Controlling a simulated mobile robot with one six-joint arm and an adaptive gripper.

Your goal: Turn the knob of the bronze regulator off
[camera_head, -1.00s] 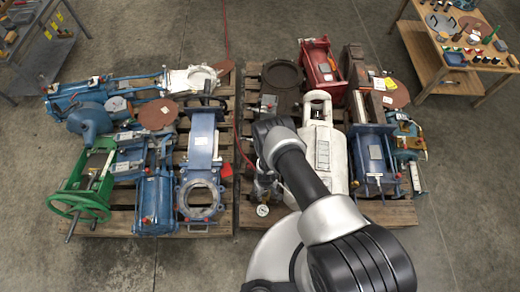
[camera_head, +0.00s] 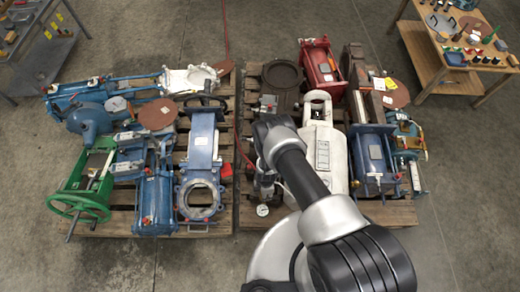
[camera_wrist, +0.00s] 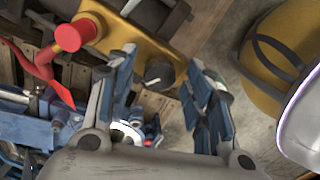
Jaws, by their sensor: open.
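The bronze regulator (camera_wrist: 125,32) is a yellow-brown metal body at the top of the wrist view, with a red round fitting (camera_wrist: 76,36) on its left. Its dark grey round knob (camera_wrist: 158,75) faces the camera. My gripper (camera_wrist: 161,66) is open, with one blue-padded finger on each side of the knob. I cannot tell whether either finger touches it. In the head view my arm hides the gripper and most of the regulator; a white-faced gauge (camera_head: 262,210) shows beside the arm at the pallet's front edge.
A red hose (camera_wrist: 40,65) runs from the red fitting. A large white casting (camera_head: 323,155) stands just right of my arm on the same pallet. The front floor is clear.

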